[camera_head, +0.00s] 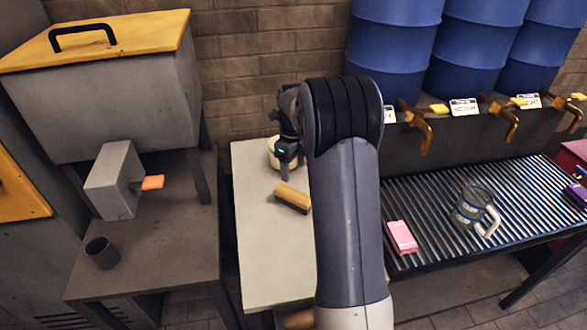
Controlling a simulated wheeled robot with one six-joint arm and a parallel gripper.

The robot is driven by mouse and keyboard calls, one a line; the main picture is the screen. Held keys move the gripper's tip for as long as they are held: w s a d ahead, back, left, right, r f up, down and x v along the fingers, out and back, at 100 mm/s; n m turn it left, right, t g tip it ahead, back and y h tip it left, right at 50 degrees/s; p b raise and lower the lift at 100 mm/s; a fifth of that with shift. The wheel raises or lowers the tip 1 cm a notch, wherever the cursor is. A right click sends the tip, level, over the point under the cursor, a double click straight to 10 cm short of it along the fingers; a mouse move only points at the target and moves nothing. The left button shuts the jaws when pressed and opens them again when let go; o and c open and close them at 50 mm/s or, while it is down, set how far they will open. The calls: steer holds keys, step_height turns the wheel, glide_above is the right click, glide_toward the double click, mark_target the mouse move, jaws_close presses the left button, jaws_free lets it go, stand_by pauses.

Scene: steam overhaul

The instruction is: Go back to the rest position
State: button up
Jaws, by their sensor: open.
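My arm rises from the bottom of the head view and bends at a dark elbow joint. My gripper (286,165) is beyond it, low over the back of the pale table (265,255). It is open and partly hidden by its own wrist. A white round container (274,158) stands right behind or beside the gripper; I cannot tell whether they touch. A wooden-backed brush (293,196) lies on the table just in front of the gripper.
On the right, a ribbed rack (430,225) holds a pink block (401,237) and a glass mug (473,208), below brass taps (418,125) and blue barrels (393,50). On the left are a yellow-lidded box (120,100), a grey unit with an orange lever (152,182), and a dark cup (102,252).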

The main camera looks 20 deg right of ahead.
mark_target(294, 193)
step_height(294, 193, down, 12)
steer(key=shift+f, duration=0.25)
steer(key=shift+r, duration=1.6)
steer(key=shift+f, duration=0.1)
